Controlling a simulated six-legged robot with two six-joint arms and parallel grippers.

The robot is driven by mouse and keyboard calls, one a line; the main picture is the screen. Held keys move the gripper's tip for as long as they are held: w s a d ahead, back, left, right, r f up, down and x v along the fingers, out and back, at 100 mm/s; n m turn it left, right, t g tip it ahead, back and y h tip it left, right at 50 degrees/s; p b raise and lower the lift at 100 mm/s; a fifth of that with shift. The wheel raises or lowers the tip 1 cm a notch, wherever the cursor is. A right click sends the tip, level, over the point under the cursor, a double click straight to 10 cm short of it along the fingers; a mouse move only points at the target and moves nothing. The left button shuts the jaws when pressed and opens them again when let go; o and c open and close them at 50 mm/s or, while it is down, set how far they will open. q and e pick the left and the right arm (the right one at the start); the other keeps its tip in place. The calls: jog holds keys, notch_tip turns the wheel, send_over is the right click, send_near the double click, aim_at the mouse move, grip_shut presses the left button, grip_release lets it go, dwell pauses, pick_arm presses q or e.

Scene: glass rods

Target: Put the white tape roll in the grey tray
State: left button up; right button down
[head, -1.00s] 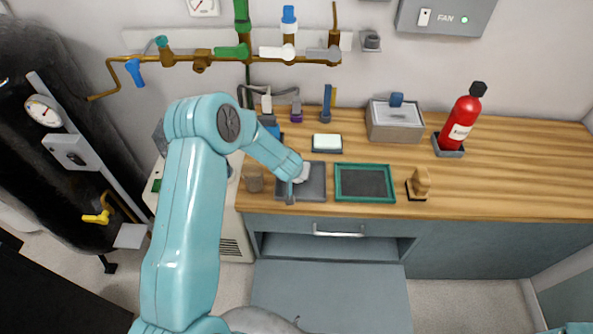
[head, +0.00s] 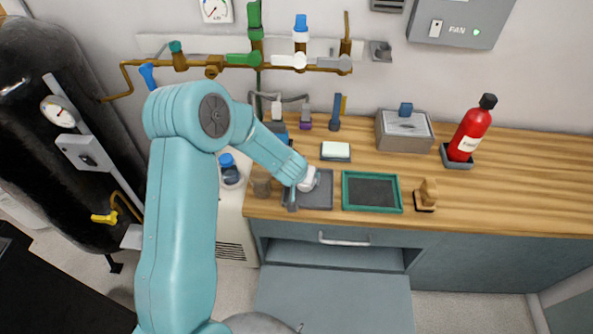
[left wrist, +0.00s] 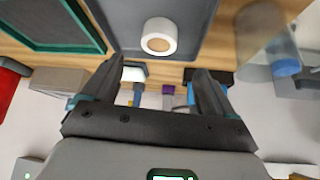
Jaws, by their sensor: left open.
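The white tape roll (left wrist: 159,36) lies inside the grey tray (left wrist: 122,20) in the left wrist view, close to one wall of the tray. The grey tray also shows in the head view (head: 320,198), at the front left of the wooden counter. My left gripper (left wrist: 158,74) is open, its two fingers apart with nothing held between them. It is over the tray area, and the roll appears beyond the fingertips, apart from them. In the head view my arm's end covers part of the tray, and a whitish shape there cannot be clearly told from the wrist.
A green-rimmed tray (head: 345,192) is right of the grey tray, with a brown block (head: 428,192) beyond it. A beaker (head: 262,185) stands to the left. The counter's right side is clear.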

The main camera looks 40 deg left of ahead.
pick_arm(q)
jog(key=p+v, duration=0.2)
jog(key=v, duration=0.7)
jog(key=s+d+f+m+g+h+b, duration=0.2)
jog(key=s+d+f, duration=0.35)
jog(key=f, duration=0.35)
jog(key=s+d+f+m+g+h+b, duration=0.1)
jog(key=s+d+f+m+g, duration=0.15)
jog(key=s+d+f, duration=0.4)
jog(key=s+d+f+n+g+h, duration=0.1)
jog(key=s+d+f+n+h, duration=0.1)
jog(key=s+d, duration=0.6)
jog(key=shift+d+f+h, duration=0.2)
jog(key=shift+f+h, duration=0.4)
jog(key=shift+f, duration=0.6)
